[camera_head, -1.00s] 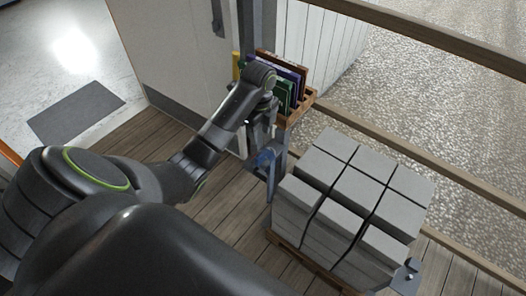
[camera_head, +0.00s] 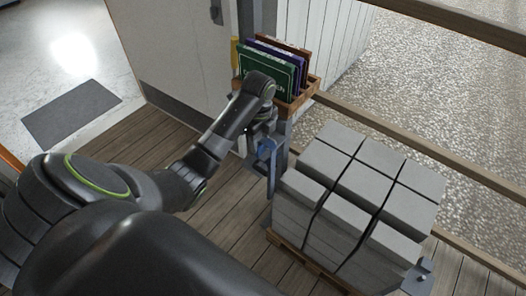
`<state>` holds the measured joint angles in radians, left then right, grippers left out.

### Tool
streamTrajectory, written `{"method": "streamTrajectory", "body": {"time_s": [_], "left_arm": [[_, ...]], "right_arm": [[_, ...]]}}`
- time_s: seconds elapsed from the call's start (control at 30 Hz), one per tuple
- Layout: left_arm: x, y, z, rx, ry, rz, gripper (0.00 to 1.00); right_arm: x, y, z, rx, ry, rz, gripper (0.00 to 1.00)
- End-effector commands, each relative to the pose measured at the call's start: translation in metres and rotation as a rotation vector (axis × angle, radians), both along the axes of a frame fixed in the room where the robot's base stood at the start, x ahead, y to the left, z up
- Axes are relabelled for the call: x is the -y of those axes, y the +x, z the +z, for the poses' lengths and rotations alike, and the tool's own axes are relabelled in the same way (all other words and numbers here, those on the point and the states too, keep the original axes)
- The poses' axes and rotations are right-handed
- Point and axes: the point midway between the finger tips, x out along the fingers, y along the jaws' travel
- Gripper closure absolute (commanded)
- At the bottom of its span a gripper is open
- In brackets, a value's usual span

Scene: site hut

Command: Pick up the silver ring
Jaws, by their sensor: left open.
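I cannot make out a silver ring in this view. My left arm reaches from the left to a grey post beside a wooden rack (camera_head: 303,99). My left gripper (camera_head: 262,138) hangs below the wrist, in front of the rack and close to the post. It is open, but its fingertips are small and partly hidden by the wrist. A small blue part (camera_head: 266,149) shows right by the gripper; I cannot tell whether they touch. My right gripper is not in view.
The rack holds upright books, including a green one (camera_head: 268,67) and a purple one (camera_head: 290,66). A stack of grey blocks (camera_head: 350,190) stands on a pallet at the right. Wooden rails run beyond it. A dark mat (camera_head: 72,114) lies at the left. Plank floor between is clear.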

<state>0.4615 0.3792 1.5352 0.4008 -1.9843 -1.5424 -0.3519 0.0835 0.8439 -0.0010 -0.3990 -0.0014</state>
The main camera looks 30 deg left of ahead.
Motion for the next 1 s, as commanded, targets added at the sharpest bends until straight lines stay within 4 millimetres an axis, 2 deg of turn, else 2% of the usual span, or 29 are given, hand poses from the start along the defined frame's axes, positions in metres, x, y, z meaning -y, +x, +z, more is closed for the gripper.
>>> {"method": "streamTrajectory", "body": {"time_s": [0.13, 0.4, 0.63, 0.87, 1.0], "left_arm": [[0.0, 0.0, -0.015, -0.001, 0.0, 0.0, 0.58], [0.0, 0.0, -0.017, 0.0, 0.001, 0.0, 0.58], [0.0, 0.0, -0.017, 0.0, 0.001, 0.0, 0.87], [0.0, 0.0, -0.016, 0.001, 0.001, 0.0, 0.87], [0.0, 0.001, -0.003, 0.004, 0.002, -0.001, 0.87]], "right_arm": [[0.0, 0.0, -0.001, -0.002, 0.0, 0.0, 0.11], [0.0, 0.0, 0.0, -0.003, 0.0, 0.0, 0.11], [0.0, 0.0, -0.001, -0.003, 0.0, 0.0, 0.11], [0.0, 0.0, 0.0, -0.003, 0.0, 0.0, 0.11], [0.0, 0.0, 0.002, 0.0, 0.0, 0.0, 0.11]]}}
